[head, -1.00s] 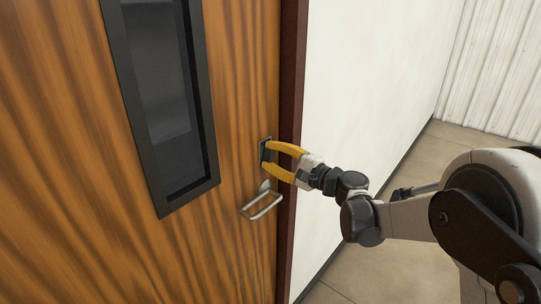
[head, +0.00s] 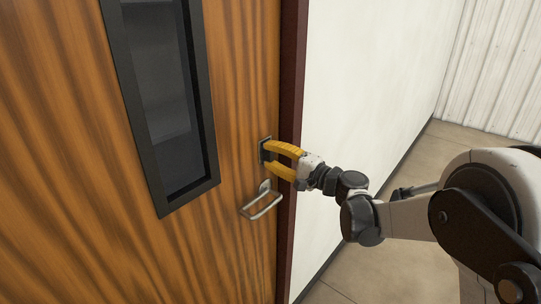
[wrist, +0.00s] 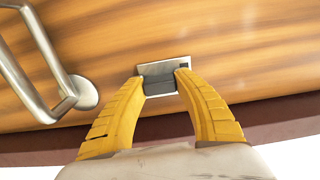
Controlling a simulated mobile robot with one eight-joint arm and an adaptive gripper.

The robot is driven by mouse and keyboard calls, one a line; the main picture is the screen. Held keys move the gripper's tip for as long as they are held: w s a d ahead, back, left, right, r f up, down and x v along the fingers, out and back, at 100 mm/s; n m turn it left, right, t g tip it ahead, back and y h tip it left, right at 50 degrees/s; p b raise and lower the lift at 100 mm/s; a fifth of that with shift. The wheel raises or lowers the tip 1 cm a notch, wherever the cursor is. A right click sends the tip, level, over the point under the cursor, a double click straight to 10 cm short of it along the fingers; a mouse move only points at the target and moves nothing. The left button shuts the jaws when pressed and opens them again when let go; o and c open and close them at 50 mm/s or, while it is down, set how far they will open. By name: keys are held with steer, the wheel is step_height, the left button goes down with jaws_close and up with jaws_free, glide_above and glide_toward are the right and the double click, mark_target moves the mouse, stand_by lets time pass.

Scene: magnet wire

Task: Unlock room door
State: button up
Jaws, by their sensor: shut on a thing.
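The wooden door (head: 60,150) has a small lock with a metal plate (head: 263,143) near its right edge, just above the handle. In the wrist view, the lock (wrist: 158,82) shows a dark grey block on a light plate. My gripper (head: 266,157) has yellow fingers that reach to the lock. In the wrist view, my gripper (wrist: 160,88) has one fingertip at each side of the dark block and is shut on it. The fingertips partly hide the plate's ends. The silver door handle (head: 262,205) is below the lock and apart from the fingers; it also shows in the wrist view (wrist: 35,65).
A dark-framed window (head: 165,110) is set in the door. The dark red door frame (head: 289,150) and white wall (head: 360,70) stand right of the lock. Bare floor (head: 390,265) shows at the lower right.

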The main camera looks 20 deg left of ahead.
steer(key=o, duration=1.2)
steer(key=shift+c, duration=0.2)
steer(key=v, duration=1.2)
